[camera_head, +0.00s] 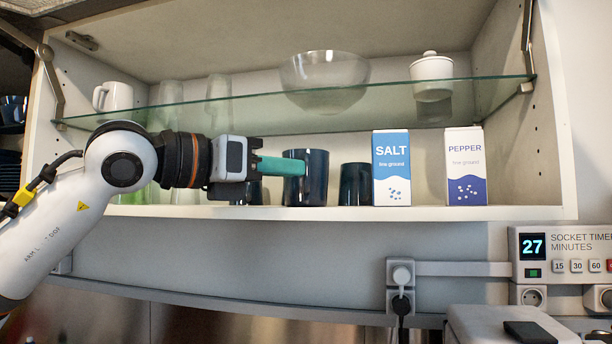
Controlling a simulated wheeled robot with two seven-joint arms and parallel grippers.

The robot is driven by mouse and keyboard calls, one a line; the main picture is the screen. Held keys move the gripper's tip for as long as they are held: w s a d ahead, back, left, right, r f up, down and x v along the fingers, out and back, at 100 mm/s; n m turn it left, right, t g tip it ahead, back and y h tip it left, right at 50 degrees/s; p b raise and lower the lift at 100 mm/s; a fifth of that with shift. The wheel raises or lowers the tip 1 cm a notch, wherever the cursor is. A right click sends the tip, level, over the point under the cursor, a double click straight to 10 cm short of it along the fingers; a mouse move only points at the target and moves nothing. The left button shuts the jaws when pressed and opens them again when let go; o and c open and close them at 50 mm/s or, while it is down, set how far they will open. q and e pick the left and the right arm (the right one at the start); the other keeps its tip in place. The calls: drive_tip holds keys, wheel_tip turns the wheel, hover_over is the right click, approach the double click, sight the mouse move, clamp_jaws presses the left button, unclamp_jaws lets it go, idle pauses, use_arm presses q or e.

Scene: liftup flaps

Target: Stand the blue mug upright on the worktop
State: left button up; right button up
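A dark blue mug (318,180) stands upright on the bottom board of the open wall cabinet. My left gripper (305,168) reaches in from the left at the mug's height. One teal finger lies level across the front of the mug, its tip near the mug's middle. The other finger is not visible, so I cannot tell whether the grip is closed on the mug. No mug handle shows. My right gripper is not in view. The worktop cannot be made out.
A dark teal cup (355,185) stands close right of the mug, then salt (392,168) and pepper (465,166) boxes. Another dark cup (254,192) is partly behind my gripper. Above is a glass shelf (400,98) with a glass bowl (324,72).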

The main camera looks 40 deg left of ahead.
sight(306, 186)
use_arm(q)
drive_tip(key=x, duration=0.1)
drive_tip(key=p+x, duration=0.1)
drive_tip(key=x, duration=0.1)
drive_tip(key=shift+w+r+p, duration=0.3)
drive_tip(key=shift+w+p, duration=0.1)
drive_tip(key=shift+w+d+f, duration=0.15)
drive_tip(key=shift+w, duration=0.25)
drive_tip(key=shift+s, duration=0.15)
drive_tip(key=shift+c, duration=0.3)
clamp_jaws()
